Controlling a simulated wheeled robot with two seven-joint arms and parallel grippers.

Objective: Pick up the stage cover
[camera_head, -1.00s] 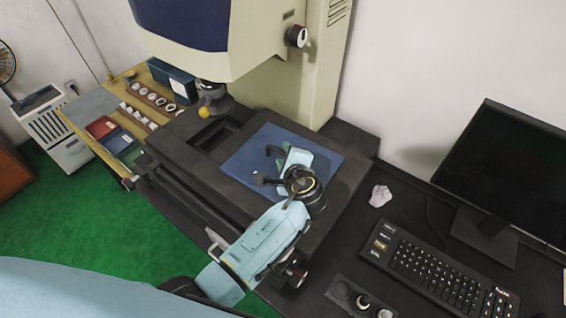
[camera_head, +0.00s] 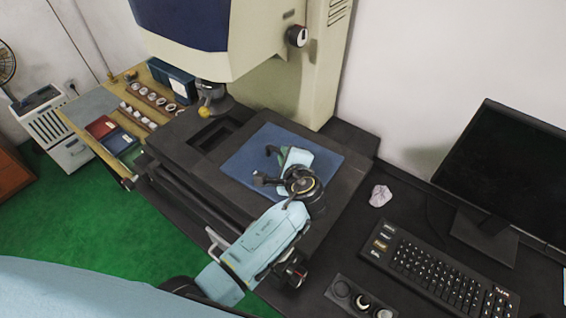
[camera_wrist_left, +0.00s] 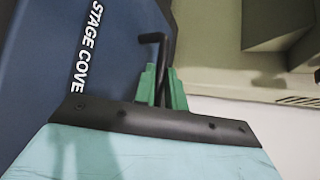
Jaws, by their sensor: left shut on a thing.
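The stage cover (camera_head: 247,153) is a flat blue plate lying on the dark stage of the measuring machine in the head view. It has black handles on top. In the left wrist view the blue cover (camera_wrist_left: 40,60) fills the left side with white lettering reading "STAGE COVE", the rest hidden. My left gripper (camera_head: 270,165) is over the cover, and its green fingers (camera_wrist_left: 160,88) are shut on a black handle (camera_wrist_left: 163,55) of the cover. I cannot tell whether the cover is lifted off the stage. My right gripper is not in view.
The machine's head with a yellow-tipped probe (camera_head: 205,112) hangs behind the stage. A bench with rings (camera_head: 150,97) and red and blue trays (camera_head: 101,127) is at left.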

